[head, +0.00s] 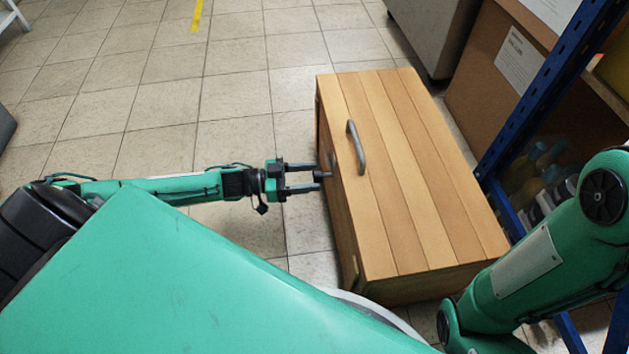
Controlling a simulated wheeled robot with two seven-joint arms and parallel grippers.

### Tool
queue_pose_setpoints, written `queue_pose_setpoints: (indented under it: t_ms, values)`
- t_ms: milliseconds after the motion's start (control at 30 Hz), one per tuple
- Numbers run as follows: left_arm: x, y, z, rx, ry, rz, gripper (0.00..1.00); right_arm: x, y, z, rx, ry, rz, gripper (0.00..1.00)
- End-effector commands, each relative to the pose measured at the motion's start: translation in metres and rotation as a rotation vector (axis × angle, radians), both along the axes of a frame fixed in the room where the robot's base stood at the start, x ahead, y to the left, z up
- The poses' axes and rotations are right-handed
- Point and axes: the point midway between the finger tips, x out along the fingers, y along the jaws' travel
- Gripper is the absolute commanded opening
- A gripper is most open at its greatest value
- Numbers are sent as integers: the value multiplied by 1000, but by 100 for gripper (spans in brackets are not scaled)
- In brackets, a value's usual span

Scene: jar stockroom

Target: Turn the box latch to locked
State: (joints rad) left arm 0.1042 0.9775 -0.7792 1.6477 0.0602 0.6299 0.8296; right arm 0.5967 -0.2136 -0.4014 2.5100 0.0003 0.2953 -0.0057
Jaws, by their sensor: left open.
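A wooden plank box (405,170) stands on the floor, its lid closed, with a grey curved handle (356,147) on top. Its left side faces my left gripper and shows only as a narrow, steeply angled strip. A small dark grey piece, apparently the latch (325,174), sticks out from that side; its lock position cannot be read. My left gripper (314,178) is open, its fingers pointing right at the latch, with the tips beside it. I cannot tell whether they touch it. My right arm shows at the lower right, but its gripper is out of view.
A blue metal rack (545,85) with jars or bottles (535,170) on its low shelf stands right of the box. A brown carton (500,75) and a grey cabinet (432,35) stand behind. The tiled floor (150,100) at left is clear.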

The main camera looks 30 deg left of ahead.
Motion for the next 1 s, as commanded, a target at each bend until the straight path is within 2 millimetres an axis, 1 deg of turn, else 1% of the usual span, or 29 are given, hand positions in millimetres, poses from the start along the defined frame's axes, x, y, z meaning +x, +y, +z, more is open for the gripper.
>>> queue_pose_setpoints:
  t_ms: [33,200,500,567,700,733,1000]
  values:
    - [4,-5,-2,-1,-3,-1,56,-1,0,-5,1,-3,0,0]
    - [10,-14,0,0,-1,0,56,-2,1,-7,0,-4,0,0]
    - [11,-15,1,0,0,0,56,-2,1,-6,2,-1,2,0]
    - [11,-15,1,0,0,1,44,-2,1,-6,2,-1,3,0]
    - [11,-15,1,0,0,0,17,-2,1,-6,4,-2,4,0]
    - [11,-15,1,0,0,0,12,-2,1,-6,5,-3,4,0]
    - [10,-15,2,13,-17,0,12,-2,0,-1,5,-5,5,0]
